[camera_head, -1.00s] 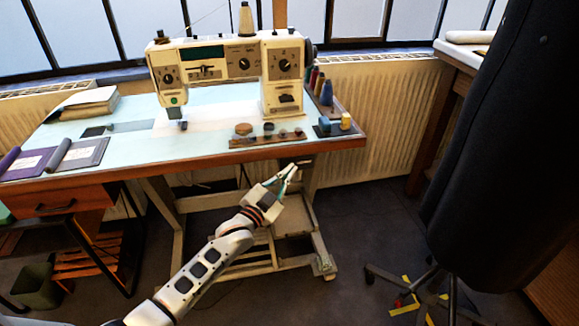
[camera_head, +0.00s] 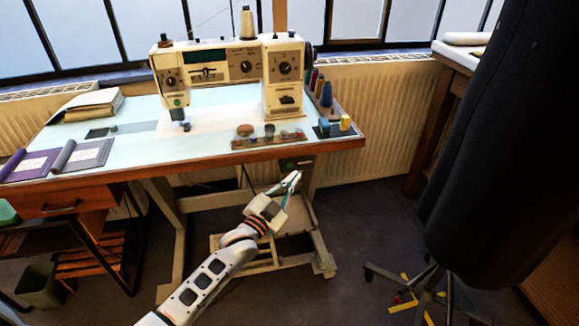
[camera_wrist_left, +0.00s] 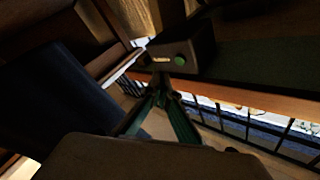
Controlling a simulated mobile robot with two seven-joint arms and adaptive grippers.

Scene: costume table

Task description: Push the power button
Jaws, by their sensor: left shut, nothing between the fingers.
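The power button is a small round green button (camera_wrist_left: 180,60) on a dark box (camera_wrist_left: 203,45) with a pale label, in the left wrist view. In the head view this box (camera_head: 295,162) hangs under the front edge of the sewing table, and its button cannot be made out. My left gripper (camera_head: 296,174) is shut and empty, just below the box in the head view. In the wrist view its greenish fingers (camera_wrist_left: 162,84) point towards the box, with the tips below and slightly left of the green button. Contact is not visible. My right gripper is out of view.
The table (camera_head: 130,166) carries a sewing machine (camera_head: 235,70), spools and a wooden strip of small items (camera_head: 268,140). Its legs and treadle frame (camera_head: 322,262) stand around my left forearm. A black dress form (camera_head: 495,150) stands at the right. Open floor lies between them.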

